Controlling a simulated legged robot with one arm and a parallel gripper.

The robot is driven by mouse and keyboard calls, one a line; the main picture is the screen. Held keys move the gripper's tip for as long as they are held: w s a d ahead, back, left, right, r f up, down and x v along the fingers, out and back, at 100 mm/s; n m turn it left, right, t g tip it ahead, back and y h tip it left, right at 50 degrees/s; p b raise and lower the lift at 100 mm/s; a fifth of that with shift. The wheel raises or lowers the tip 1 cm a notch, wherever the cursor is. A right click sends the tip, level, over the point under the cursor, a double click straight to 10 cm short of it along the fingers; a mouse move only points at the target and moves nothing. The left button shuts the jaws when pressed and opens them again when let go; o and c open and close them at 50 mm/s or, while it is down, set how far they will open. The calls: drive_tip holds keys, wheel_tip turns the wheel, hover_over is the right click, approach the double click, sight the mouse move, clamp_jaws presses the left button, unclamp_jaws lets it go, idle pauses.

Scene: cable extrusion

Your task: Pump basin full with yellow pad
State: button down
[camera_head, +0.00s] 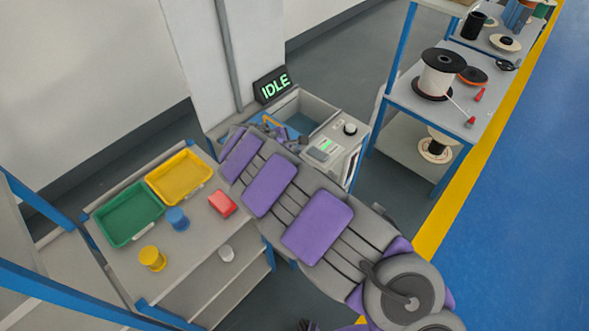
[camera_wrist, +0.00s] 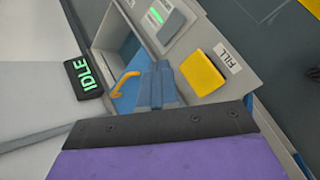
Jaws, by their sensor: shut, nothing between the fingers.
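The yellow pad (camera_wrist: 203,73), beside a FILL label (camera_wrist: 228,62), sits on the grey machine panel in the wrist view. I cannot make it out in the head view, where my arm covers part of the panel. The basin (camera_head: 318,106) is a grey-walled box with a blue inside and an orange-yellow curved piece (camera_wrist: 124,82) at it. My gripper (camera_wrist: 160,68) is shut and empty, left of the pad in the wrist view and apart from it. It also shows near the basin in the head view (camera_head: 272,126). The basin's fill level is partly hidden.
A sign (camera_head: 273,85) reads IDLE in green. A table at left holds green (camera_head: 128,212) and yellow (camera_head: 179,177) trays and small coloured items. Spool shelves (camera_head: 428,100) stand at right.

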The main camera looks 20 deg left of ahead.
wheel_tip(320, 180, down, 8)
drive_tip(key=b, duration=0.6)
drive_tip(key=shift+b, duration=0.35)
drive_tip(key=shift+a+f, duration=0.15)
drive_tip(key=shift+f, duration=0.3)
drive_tip(key=shift+f, duration=0.1)
idle(1.2)
drive_tip(key=shift+f, duration=0.2)
